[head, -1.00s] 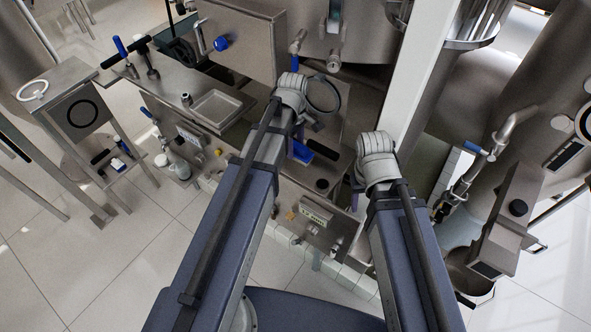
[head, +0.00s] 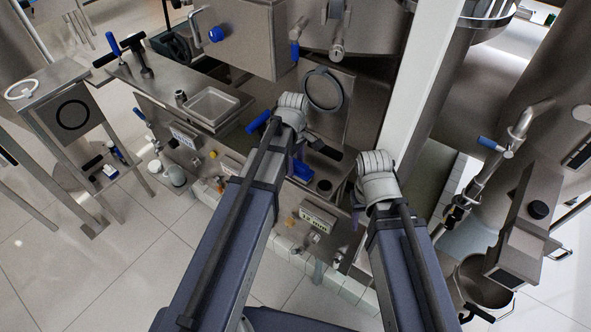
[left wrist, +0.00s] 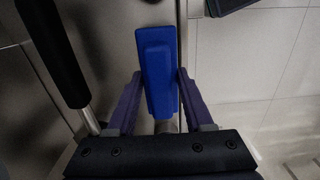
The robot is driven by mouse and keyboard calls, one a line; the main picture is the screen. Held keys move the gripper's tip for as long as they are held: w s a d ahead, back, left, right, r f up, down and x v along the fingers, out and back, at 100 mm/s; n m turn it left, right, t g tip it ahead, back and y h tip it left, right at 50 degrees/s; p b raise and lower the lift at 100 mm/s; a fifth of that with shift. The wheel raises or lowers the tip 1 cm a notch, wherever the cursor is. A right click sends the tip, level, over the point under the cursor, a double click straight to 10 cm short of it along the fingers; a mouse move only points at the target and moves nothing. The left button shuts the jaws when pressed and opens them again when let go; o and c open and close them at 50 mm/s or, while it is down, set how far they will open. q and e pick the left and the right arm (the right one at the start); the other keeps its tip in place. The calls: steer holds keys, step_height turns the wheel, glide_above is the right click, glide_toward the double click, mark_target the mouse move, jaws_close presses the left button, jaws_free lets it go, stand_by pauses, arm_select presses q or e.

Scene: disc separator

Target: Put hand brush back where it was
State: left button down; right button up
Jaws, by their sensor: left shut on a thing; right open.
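The hand brush is a blue block (left wrist: 157,70) between my left gripper's purple fingers in the left wrist view. My left gripper (left wrist: 159,78) is shut on it. In the head view my left gripper (head: 298,157) hangs below the left wrist, over the steel worktop. A blue piece that looks like the brush (head: 303,171) shows at its fingertips. The underside of the brush is hidden. My right gripper (head: 356,214) is mostly hidden under its wrist, is open, and is right of the left one, near the worktop's right end.
Another blue object (head: 258,121) lies beside the left wrist. A black-handled bar (left wrist: 53,50) runs close to the left finger. A white column (head: 423,85) stands behind my right arm. Tiled floor lies left.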

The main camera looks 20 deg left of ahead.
arm_select(q)
steer(key=shift+f, duration=0.2)
steer(key=shift+c, duration=1.4)
jaws_free()
steer(key=shift+r, duration=0.1)
step_height(320, 180, up, 12)
steer(key=p, duration=1.2)
steer(key=s+d+m+y, duration=0.1)
steer(key=s+d+m, duration=0.9)
steer(key=s+m, duration=0.4)
steer(key=shift+s+d+m+y, duration=0.2)
steer(key=shift+d+m+y, duration=0.1)
steer(key=shift+m, duration=1.6)
